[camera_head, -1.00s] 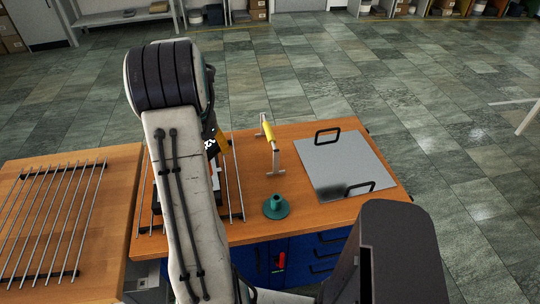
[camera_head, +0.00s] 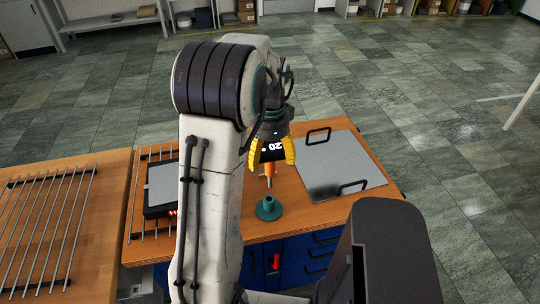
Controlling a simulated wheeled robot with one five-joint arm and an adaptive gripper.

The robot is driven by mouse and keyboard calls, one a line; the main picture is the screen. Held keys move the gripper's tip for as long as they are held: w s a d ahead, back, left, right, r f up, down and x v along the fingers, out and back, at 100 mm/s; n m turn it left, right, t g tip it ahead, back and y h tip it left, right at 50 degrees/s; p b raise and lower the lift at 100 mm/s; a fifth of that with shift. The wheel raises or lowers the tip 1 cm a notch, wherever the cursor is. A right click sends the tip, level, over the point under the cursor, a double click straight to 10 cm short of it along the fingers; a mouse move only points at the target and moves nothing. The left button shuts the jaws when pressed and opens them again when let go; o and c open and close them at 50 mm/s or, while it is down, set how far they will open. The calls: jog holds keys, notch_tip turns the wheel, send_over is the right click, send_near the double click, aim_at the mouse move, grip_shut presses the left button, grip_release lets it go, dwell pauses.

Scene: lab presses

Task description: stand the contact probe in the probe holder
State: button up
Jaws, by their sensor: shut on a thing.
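My gripper (camera_head: 271,158), with yellow fingers, hangs over the middle of the right-hand bench. It is shut on the contact probe (camera_head: 269,171), which has an orange lower part pointing down. A black face with white digits shows between the fingers; the fingers hide part of the probe. The probe holder (camera_head: 268,209), a teal round base with a short upright socket, stands near the bench's front edge. In the picture the probe's lower end is just above the holder, and they look apart. How far behind the holder it is, I cannot tell.
A grey metal plate (camera_head: 333,168) with two black handles lies at the right. A flat-topped device (camera_head: 163,184) with red digits sits on a rod rack at the left, partly behind my arm. Another rod rack (camera_head: 48,228) lies on the left bench.

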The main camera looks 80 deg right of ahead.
jog(key=shift+w+f+b, duration=0.1)
jog(key=shift+w+b, duration=0.05)
jog(key=shift+b, duration=0.25)
jog(key=shift+f, duration=0.15)
jog(key=b, duration=0.5)
send_over(269, 184)
jog(key=shift+a+f, duration=0.2)
jog(key=shift+f, duration=2.45)
jog(key=shift+f+b, duration=1.75)
jog(key=shift+f, duration=1.1)
jog(key=o, duration=1.1)
jog(key=shift+o, duration=0.2)
jog(key=shift+r, duration=0.1)
notch_tip(269, 184, up, 12)
jog(key=shift+a, duration=0.1)
